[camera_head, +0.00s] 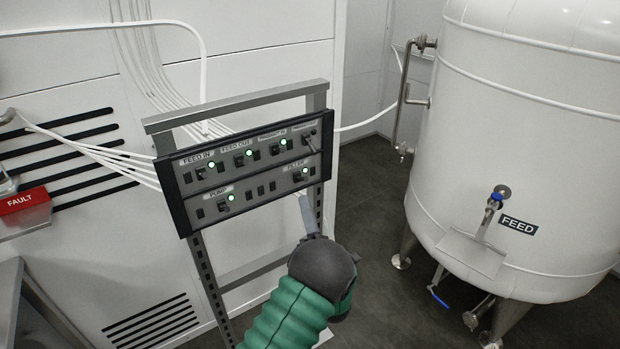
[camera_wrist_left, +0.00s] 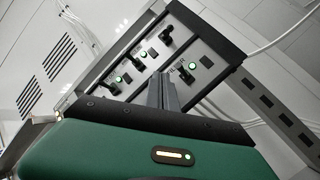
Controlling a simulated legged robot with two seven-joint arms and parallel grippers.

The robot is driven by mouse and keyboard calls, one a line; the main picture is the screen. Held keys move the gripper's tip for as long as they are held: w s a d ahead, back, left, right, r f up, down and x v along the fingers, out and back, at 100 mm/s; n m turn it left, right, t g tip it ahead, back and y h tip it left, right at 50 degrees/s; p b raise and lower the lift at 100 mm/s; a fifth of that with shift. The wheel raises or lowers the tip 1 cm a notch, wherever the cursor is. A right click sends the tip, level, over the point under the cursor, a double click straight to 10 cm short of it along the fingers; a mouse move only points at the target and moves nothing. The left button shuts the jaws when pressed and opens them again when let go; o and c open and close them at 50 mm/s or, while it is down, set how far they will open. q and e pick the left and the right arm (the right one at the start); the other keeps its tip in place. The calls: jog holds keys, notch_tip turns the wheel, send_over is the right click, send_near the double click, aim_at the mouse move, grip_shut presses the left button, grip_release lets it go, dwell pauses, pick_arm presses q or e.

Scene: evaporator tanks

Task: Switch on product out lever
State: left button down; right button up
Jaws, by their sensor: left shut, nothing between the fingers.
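The control panel (camera_head: 250,168) is a tilted dark-framed board with two rows of small levers. The product out lever (camera_head: 311,144) is at the right end of the top row, its label too small to read. No green light shows beside it. It also seems to show in the wrist view as the dark lever (camera_wrist_left: 166,38). My left gripper (camera_head: 304,203) is at the lower right of the panel, below the filler lever (camera_head: 300,179). Its closed grey fingers (camera_wrist_left: 164,84) point toward the panel, empty, below the product out lever. My right gripper is out of view.
Green lights glow by feed in, feed out, product in, pump and filler. The panel sits on a grey metal stand (camera_head: 205,285). A large white feed tank (camera_head: 525,150) stands at the right. A red fault sign (camera_head: 24,202) is at the left. Dark floor is clear between.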

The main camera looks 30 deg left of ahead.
aim_at(312, 147)
pick_arm(q)
jog(key=p+x, duration=0.1)
jog(key=x, duration=0.7)
jog(key=shift+w+a+r+p, duration=0.1)
jog(key=shift+a+r+p, duration=0.2)
jog(key=w+r, duration=0.1)
jog(key=w+d+r, duration=0.1)
jog(key=shift+w+p, duration=0.35)
jog(key=shift+w+d+r, duration=0.1)
jog(key=shift+w+d, duration=0.15)
jog(key=shift+d, duration=0.15)
jog(key=shift+g, duration=0.3)
